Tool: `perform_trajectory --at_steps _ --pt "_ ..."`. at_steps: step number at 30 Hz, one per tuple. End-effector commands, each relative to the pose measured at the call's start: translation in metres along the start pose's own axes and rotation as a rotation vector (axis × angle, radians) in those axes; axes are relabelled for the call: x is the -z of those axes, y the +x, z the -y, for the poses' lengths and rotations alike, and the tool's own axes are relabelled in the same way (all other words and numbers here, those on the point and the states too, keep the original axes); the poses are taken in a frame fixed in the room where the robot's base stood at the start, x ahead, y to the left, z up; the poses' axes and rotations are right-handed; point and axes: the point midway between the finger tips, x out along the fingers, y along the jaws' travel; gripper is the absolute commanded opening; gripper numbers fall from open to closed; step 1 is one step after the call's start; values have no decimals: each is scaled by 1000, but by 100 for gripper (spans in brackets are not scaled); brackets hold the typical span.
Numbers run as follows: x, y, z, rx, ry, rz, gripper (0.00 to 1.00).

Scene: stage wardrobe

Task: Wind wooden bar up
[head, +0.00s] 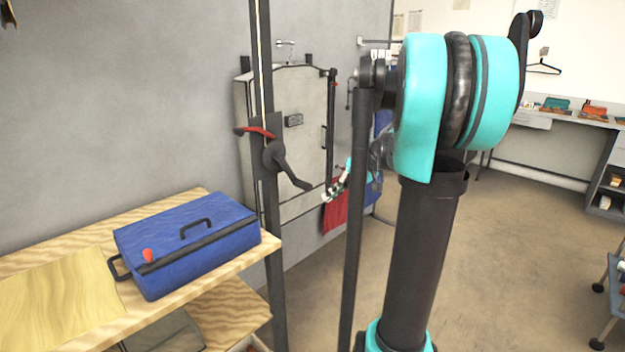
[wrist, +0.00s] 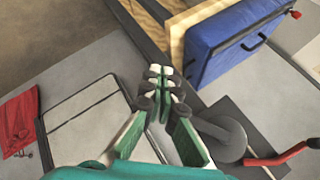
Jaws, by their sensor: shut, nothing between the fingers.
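A dark winch (head: 272,156) with a black crank arm pointing down to the right is mounted on the upright post. A red lever (head: 256,132) sticks out at its upper left. In the wrist view the round grey winch hub (wrist: 222,138) is right of the fingers, with the red lever (wrist: 283,156) further right. My gripper (head: 332,192) is to the right of the crank's end, apart from it in the head view. In the wrist view my gripper (wrist: 163,76) has its fingertips together with nothing held. I cannot pick out a wooden bar.
A blue case (head: 188,240) lies on a wooden shelf (head: 50,258) left of the post (head: 266,215). A grey wall cabinet (head: 300,160) stands behind the winch. A red cloth (head: 335,207) hangs near my gripper. Open floor (head: 520,220) lies to the right.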

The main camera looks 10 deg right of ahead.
Motion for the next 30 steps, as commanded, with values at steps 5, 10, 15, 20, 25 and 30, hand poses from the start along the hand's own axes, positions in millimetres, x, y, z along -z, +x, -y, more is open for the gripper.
perform_trajectory --at_steps 5,10,15,20,25,30 --pt "67 -63 -4 186 -76 -86 0" --pt "91 -93 -6 266 -126 -132 0" --pt "95 -87 -2 279 -136 -138 0" --pt "97 -62 6 278 -137 -136 0" --pt "101 -29 15 277 -137 -136 0" --pt "105 2 24 277 -136 -135 0"
